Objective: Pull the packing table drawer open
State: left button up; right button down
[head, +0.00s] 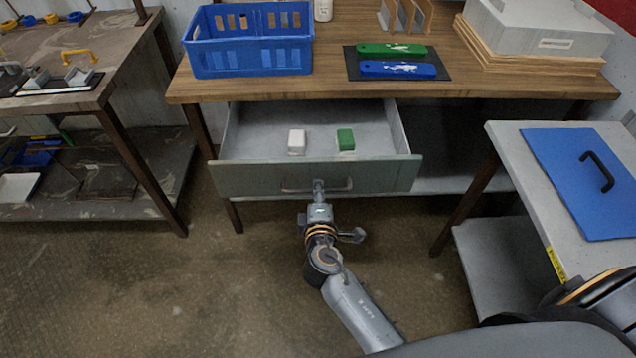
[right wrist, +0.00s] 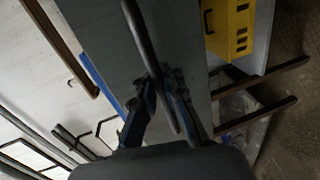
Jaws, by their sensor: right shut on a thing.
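The packing table drawer (head: 240,180) is grey-green and stands pulled out from under the wooden table top (head: 350,30), with its inside showing. A white block (head: 296,141) and a green block (head: 346,139) lie in it. The drawer handle (head: 290,187) is a bar on the front face. My right gripper (head: 318,187) is shut on the handle near its middle. In the right wrist view the handle (right wrist: 143,40) runs as a dark bar between the fingers of my right gripper (right wrist: 168,105). My left gripper is not in view.
A blue crate (head: 250,60) stands on the table top, beside a dark mat (head: 352,72) with green and blue tools. A side table with a blue panel (head: 570,170) is at the right. A workbench (head: 60,90) is at the left. The floor (head: 150,280) before the drawer is clear at left.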

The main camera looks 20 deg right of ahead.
jog(key=shift+s+a, duration=0.15)
jog(key=shift+s, duration=0.25)
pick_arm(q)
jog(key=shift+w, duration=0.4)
pick_arm(e)
jog(key=shift+s+a+r, duration=0.15)
jog(key=shift+s+a, duration=0.05)
jog(key=shift+s, duration=0.45)
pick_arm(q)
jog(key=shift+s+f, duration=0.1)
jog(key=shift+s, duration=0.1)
pick_arm(e)
jog(key=c, duration=1.7)
grip_release()
jog(key=shift+c, duration=0.2)
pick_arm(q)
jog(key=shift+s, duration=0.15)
